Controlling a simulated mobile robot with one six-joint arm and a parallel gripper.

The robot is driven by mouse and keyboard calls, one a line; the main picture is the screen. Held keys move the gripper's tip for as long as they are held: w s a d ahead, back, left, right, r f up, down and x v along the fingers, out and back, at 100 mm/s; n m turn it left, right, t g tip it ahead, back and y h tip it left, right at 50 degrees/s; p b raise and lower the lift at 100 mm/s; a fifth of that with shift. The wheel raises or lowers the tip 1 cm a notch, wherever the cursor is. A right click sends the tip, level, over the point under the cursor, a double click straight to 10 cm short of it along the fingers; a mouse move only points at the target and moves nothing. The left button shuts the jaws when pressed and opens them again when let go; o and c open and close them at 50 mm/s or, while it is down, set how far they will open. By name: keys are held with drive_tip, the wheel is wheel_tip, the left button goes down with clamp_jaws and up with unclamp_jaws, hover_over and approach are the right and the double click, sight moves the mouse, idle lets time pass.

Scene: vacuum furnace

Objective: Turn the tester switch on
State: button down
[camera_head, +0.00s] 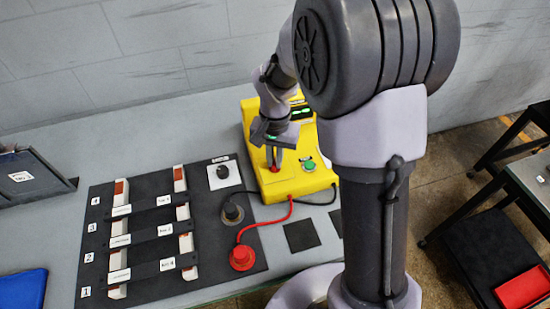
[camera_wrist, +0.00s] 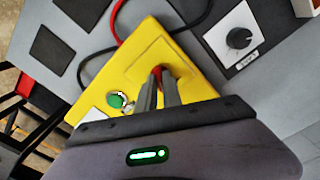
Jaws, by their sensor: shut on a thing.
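The yellow tester (camera_head: 290,186) stands on the grey table, with a lit green display at its back. Its red switch (camera_wrist: 157,70) shows between my fingertips in the wrist view and is mostly hidden by them. My gripper (camera_head: 273,160) points down over the tester's top and is shut on the red switch. In the wrist view my gripper (camera_wrist: 160,78) has a fingertip on each side of it. A round green button (camera_wrist: 117,100) sits beside the switch on the tester; it also shows in the head view (camera_head: 309,165).
A black board (camera_head: 150,230) with numbered rows of white and red blocks lies left of the tester. It carries a black dial on a white plate (camera_head: 222,175). A red cable (camera_head: 268,222) and a black cable (camera_head: 320,202) run from the tester. A red plug (camera_head: 242,257) sits on the board.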

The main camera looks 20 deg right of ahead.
idle(0.3)
drive_tip(key=c, duration=1.5)
unclamp_jaws()
wheel_tip(320, 180, up, 18)
drive_tip(key=p, duration=0.6)
drive_tip(key=shift+f+p, duration=0.25)
drive_tip(key=shift+p, duration=0.1)
